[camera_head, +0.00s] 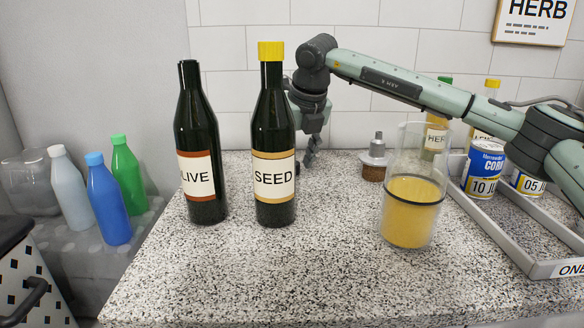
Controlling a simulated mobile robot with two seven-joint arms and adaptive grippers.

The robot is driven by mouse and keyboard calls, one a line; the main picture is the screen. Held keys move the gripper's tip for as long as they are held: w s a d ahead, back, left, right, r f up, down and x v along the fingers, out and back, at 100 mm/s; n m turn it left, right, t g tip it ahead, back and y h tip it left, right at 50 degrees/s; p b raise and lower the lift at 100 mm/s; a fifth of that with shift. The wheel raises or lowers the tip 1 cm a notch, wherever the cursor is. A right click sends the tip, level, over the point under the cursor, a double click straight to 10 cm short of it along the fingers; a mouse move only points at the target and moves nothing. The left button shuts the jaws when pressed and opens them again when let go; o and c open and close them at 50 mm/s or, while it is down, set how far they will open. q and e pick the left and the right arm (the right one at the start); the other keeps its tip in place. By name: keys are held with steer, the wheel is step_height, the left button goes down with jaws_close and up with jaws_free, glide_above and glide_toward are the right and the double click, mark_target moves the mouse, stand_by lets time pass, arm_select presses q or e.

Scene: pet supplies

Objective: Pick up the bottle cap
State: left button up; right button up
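A dark green bottle labelled SEED (273,140) stands upright on the speckled counter, with a yellow cap (271,51) on its neck. To its left a dark bottle labelled OLIVE (201,145) stands upright, with no coloured cap on its neck. No loose cap shows on the counter. My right gripper (310,158) points down behind and to the right of the SEED bottle, which partly hides it. It is small and dark, and I cannot tell whether its fingers are open or hold anything. My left gripper is not in view.
A clear container of yellow liquid (411,212) stands under my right arm, with a small grey-topped jar (374,158) behind it. A grey tray (505,236) with cans and bottles is at the right. Several capped bottles stand lower left. The front counter is clear.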

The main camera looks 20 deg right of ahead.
steer(key=c, duration=0.8)
steer(key=shift+r, duration=0.15)
